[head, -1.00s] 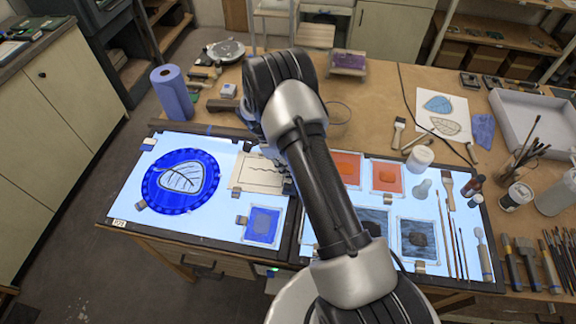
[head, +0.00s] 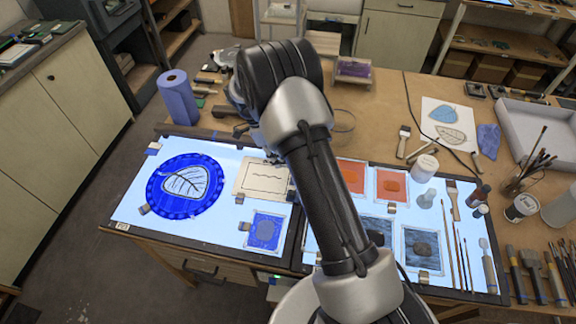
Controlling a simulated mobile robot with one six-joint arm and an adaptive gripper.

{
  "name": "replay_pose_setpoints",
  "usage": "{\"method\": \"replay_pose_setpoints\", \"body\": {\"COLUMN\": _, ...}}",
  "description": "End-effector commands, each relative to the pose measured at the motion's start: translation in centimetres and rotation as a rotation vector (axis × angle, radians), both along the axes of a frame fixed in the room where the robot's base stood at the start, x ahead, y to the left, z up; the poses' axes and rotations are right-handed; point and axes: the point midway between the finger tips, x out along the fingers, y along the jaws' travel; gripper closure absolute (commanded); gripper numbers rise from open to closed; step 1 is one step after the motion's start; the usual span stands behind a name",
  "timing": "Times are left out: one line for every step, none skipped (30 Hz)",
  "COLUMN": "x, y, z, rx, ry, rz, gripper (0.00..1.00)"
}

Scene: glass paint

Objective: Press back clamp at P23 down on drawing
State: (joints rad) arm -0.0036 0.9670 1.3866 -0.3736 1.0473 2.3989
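The left lit panel (head: 222,158) carries a small label at its front left corner, which may read P23. Small metal clamps show at the panel's back left corner (head: 153,148), beside the blue disc (head: 145,209) and at the blue square (head: 244,225). Any clamp at the drawing's back edge is hard to make out. My gripper (head: 242,130) is mostly hidden behind my arm, apparently above the panel's back edge; its fingers are too small to judge.
A blue round piece with a leaf (head: 183,185) lies on the left panel. Orange and dark glass squares, a white jar (head: 425,167) and brushes (head: 462,245) crowd the right panel. A blue paper roll (head: 177,97) stands behind the left panel.

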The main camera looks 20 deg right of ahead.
Motion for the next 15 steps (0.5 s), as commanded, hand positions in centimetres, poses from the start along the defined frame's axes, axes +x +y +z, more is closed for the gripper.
{"method": "replay_pose_setpoints", "body": {"x": 0.3, "y": 0.3, "z": 0.9, "rx": 0.000, "ry": -0.003, "rz": 0.001, "gripper": 0.73}}
{"method": "replay_pose_setpoints", "body": {"x": 0.3, "y": 0.5, "z": 1.2, "rx": 0.001, "ry": -0.003, "rz": 0.001, "gripper": 0.73}}
{"method": "replay_pose_setpoints", "body": {"x": 0.4, "y": 0.6, "z": 1.7, "rx": 0.001, "ry": -0.001, "rz": 0.000, "gripper": 0.73}}
{"method": "replay_pose_setpoints", "body": {"x": 0.5, "y": 0.7, "z": 1.9, "rx": 0.001, "ry": -0.001, "rz": 0.000, "gripper": 0.73}}
{"method": "replay_pose_setpoints", "body": {"x": 0.5, "y": 0.8, "z": 2.2, "rx": 0.001, "ry": -0.001, "rz": 0.000, "gripper": 0.73}}
{"method": "replay_pose_setpoints", "body": {"x": 0.6, "y": 0.9, "z": 2.4, "rx": 0.001, "ry": -0.001, "rz": 0.000, "gripper": 0.73}}
{"method": "replay_pose_setpoints", "body": {"x": 0.6, "y": 0.9, "z": 2.6, "rx": 0.001, "ry": 0.001, "rz": 0.000, "gripper": 0.73}}
{"method": "replay_pose_setpoints", "body": {"x": 0.6, "y": 1.0, "z": 2.7, "rx": 0.001, "ry": 0.001, "rz": 0.000, "gripper": 0.73}}
{"method": "replay_pose_setpoints", "body": {"x": 0.6, "y": 1.0, "z": 2.8, "rx": 0.001, "ry": 0.001, "rz": 0.000, "gripper": 0.73}}
{"method": "replay_pose_setpoints", "body": {"x": 0.6, "y": 1.0, "z": 2.8, "rx": 0.001, "ry": 0.001, "rz": 0.001, "gripper": 0.73}}
{"method": "replay_pose_setpoints", "body": {"x": 0.6, "y": 1.0, "z": 2.8, "rx": 0.001, "ry": 0.001, "rz": 0.001, "gripper": 0.73}}
{"method": "replay_pose_setpoints", "body": {"x": 0.6, "y": 1.0, "z": 2.8, "rx": 0.001, "ry": 0.001, "rz": 0.001, "gripper": 0.73}}
{"method": "replay_pose_setpoints", "body": {"x": 0.6, "y": 1.0, "z": 2.8, "rx": 0.001, "ry": 0.001, "rz": 0.001, "gripper": 0.73}}
{"method": "replay_pose_setpoints", "body": {"x": 0.6, "y": 1.0, "z": 2.8, "rx": 0.001, "ry": 0.001, "rz": 0.001, "gripper": 0.73}}
{"method": "replay_pose_setpoints", "body": {"x": 0.6, "y": 1.0, "z": 2.8, "rx": 0.001, "ry": 0.001, "rz": 0.001, "gripper": 0.73}}
